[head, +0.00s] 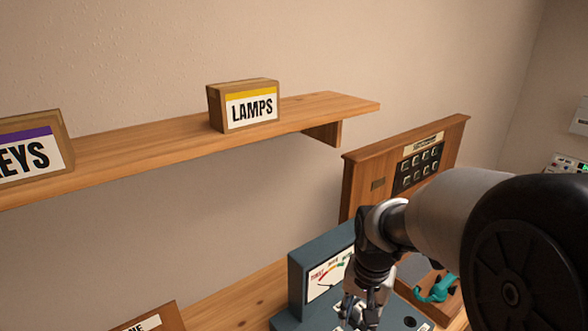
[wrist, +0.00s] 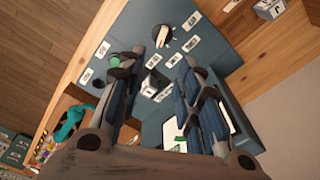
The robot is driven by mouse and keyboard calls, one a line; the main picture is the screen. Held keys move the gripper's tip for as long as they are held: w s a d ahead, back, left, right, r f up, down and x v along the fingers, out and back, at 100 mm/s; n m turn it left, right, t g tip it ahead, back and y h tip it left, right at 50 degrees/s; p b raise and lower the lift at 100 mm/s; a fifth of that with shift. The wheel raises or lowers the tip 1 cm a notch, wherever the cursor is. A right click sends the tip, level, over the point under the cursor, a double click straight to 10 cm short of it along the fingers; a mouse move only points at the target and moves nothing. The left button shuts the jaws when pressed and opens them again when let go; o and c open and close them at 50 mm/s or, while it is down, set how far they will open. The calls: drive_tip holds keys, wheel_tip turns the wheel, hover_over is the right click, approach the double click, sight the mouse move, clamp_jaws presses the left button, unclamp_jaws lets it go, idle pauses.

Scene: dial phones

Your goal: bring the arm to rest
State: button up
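My gripper (head: 362,305) hangs at the end of my arm in the lower right of the head view, over a blue-grey instrument box (head: 300,283). In the wrist view my gripper (wrist: 162,62) has its two fingers spread apart, with nothing held between them. The sloped panel (wrist: 235,45) of the box lies beyond the fingertips, and a small light block or switch (wrist: 150,86) on it shows between the fingers. Whether any finger touches the panel I cannot tell.
A teal handset (head: 437,288) lies right of the box, partly behind my arm. A wooden switchboard (head: 364,180) stands behind. A wall shelf (head: 345,106) with a LAMPS box (head: 250,108) and a KEYS box (head: 30,155) runs above left.

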drive_tip(key=s+r+n+t, duration=0.1)
drive_tip(key=s+r+n, duration=0.1)
drive_tip(key=s+r, duration=0.3)
drive_tip(key=s+r+n+t, duration=0.2)
drive_tip(key=s+r, duration=0.4)
drive_tip(key=s, duration=0.8)
drive_tip(key=shift+s+a+r+n+t, duration=0.2)
drive_tip(key=shift+n+t, duration=0.1)
drive_tip(key=shift+n, duration=0.3)
